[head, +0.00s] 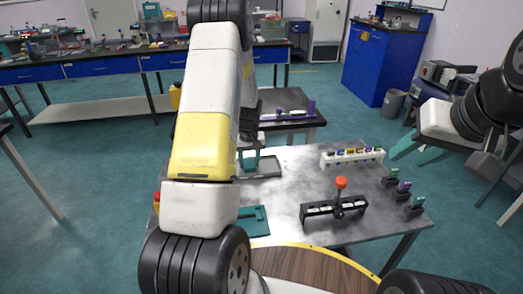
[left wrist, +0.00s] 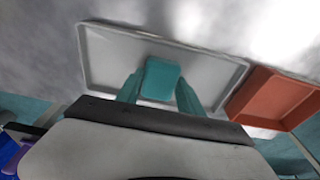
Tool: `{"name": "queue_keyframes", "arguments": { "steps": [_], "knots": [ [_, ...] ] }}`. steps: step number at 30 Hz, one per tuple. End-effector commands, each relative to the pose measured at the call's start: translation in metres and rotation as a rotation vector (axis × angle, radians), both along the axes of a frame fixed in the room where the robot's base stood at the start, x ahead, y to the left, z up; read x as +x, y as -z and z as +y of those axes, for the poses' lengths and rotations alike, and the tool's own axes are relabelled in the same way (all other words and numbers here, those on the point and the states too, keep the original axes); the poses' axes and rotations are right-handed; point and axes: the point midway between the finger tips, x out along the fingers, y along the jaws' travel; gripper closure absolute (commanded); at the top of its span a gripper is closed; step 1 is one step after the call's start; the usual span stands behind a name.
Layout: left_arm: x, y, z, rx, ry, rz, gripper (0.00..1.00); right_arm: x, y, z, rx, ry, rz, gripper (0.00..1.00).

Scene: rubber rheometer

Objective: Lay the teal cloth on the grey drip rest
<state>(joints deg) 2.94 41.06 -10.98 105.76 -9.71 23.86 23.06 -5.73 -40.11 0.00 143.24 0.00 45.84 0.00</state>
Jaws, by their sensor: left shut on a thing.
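The teal cloth (left wrist: 161,76) is a small folded block between the teal fingers of my left gripper (left wrist: 159,92) in the left wrist view. The gripper is shut on it. The grey drip rest (left wrist: 215,71), a shallow rimmed tray, lies behind the cloth in that view; I cannot tell whether they touch. In the head view my left gripper (head: 249,160) is over the drip rest (head: 268,168), partly hidden by my arm. My right gripper (head: 418,150) is at the right, off the table, with its teal fingers apart and nothing visible between them.
An orange-red tray (left wrist: 278,98) sits close beside the drip rest. On the metal table (head: 290,203) stand a white rack of vials (head: 352,157), a black fixture with an orange knob (head: 335,206) and several dark clips at right. A teal mat (head: 255,228) lies near the front.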

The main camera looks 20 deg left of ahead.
Motion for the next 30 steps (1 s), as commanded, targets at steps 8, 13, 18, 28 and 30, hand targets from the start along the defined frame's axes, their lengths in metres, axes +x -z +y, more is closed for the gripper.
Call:
{"name": "queue_keyframes", "arguments": {
  "steps": [8, 13, 18, 28, 30],
  "knots": [
    [0.0, 0.003, 0.0, 0.0, 0.0, 0.0, 0.38, 0.0, 0.0, 0.0, 0.0, 0.0, 0.0, 0.64],
    [0.0, 0.003, 0.0, 0.0, 0.0, 0.0, 0.34, 0.0, 0.0, 0.0, 0.0, 0.0, 0.0, 0.64],
    [0.0, 0.002, 0.0, 0.0, 0.0, 0.0, 0.34, 0.0, 0.0, 0.0, 0.0, 0.0, 0.0, 0.64],
    [-0.005, -0.047, -0.003, 0.001, 0.0, -0.005, 0.34, 0.0, 0.0, 0.0, 0.0, 0.0, 0.0, 0.64],
    [-0.008, -0.063, -0.004, 0.001, 0.0, -0.004, 0.34, 0.0, 0.0, 0.0, 0.0, 0.0, 0.0, 0.64]
  ]
}}
